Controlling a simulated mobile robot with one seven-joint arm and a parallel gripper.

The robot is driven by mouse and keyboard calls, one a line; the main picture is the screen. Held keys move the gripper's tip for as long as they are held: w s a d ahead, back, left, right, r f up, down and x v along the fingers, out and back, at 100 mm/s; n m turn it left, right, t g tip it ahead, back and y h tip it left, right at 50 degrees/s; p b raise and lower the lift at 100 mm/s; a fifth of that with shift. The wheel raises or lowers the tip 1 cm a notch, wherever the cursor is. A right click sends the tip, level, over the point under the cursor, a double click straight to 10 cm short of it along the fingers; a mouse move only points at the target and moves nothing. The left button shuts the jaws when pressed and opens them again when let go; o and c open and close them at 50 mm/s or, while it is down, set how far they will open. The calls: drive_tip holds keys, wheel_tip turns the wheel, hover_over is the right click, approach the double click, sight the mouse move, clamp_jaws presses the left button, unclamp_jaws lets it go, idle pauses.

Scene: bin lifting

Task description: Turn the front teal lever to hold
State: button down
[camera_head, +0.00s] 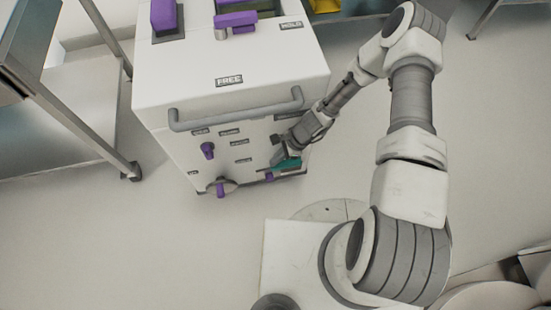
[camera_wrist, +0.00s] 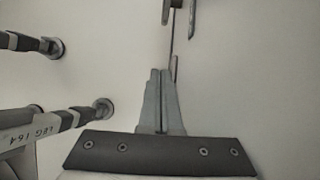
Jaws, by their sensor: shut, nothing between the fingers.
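The teal lever (camera_head: 287,164) is low on the right of the front face of a white cabinet (camera_head: 160,105). It is small, and its exact angle is hard to read. My gripper (camera_head: 278,153) reaches down to the front face and is just above or against the lever; I cannot tell whether they touch. In the wrist view my gripper (camera_wrist: 160,72) has its two fingers together with nothing between them. A thin dark upright bar lies beyond the fingertips there; no teal shows in that view. The small front labels are too blurred to read.
A grey bar handle (camera_head: 236,110) crosses the upper front edge. Purple knobs (camera_head: 207,150) (camera_head: 222,188) sit on the front, left of the lever. Purple parts (camera_head: 236,20) are on top, with FREE and HOLD labels. A metal table (camera_head: 70,120) stands left; the floor before the cabinet is clear.

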sight(292, 161)
drive_tip(key=p+v, duration=0.3)
drive_tip(key=v, duration=0.9)
drive_tip(key=shift+p, duration=0.3)
